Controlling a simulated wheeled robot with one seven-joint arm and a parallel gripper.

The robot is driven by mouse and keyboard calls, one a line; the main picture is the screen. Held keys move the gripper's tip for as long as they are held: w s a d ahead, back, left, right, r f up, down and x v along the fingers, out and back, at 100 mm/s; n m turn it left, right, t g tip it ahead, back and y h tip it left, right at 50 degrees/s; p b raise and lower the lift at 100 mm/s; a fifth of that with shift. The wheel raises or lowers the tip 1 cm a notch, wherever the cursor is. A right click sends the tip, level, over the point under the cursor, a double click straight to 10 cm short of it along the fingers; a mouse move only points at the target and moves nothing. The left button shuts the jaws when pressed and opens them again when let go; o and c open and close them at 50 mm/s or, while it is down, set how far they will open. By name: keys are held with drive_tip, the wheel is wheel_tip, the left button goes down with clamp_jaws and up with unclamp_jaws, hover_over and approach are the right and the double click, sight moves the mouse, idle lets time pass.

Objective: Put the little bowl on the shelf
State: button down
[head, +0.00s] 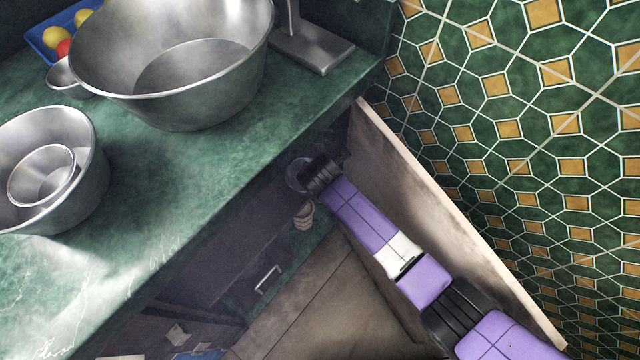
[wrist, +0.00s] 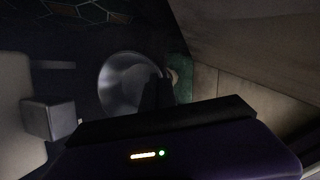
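My arm reaches down beside the counter into a shadowed space, with my gripper (head: 312,178) at its end. A small round grey bowl (head: 296,172) shows at the gripper's tip, partly hidden by it. In the wrist view a round metal bowl (wrist: 122,82) lies beyond the dark gripper (wrist: 160,94), which overlaps its right side. The picture is too dark to tell whether the fingers are shut on its rim or only close to it. Another small metal bowl (head: 42,176) sits inside a medium metal bowl (head: 88,190) on the counter.
The green counter (head: 190,165) holds a big metal bowl (head: 190,105), a ladle (head: 62,75) and a blue tray (head: 40,38) of fruit at the back. A pale upright panel (head: 440,200) runs close along my arm's right side. A handle (head: 267,279) shows below the counter.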

drive_tip(key=shift+f, duration=0.2)
drive_tip(key=c, duration=1.7)
unclamp_jaws()
drive_tip(key=shift+r, duration=0.1)
drive_tip(key=p+v, duration=0.5)
drive_tip(key=v, duration=0.7)
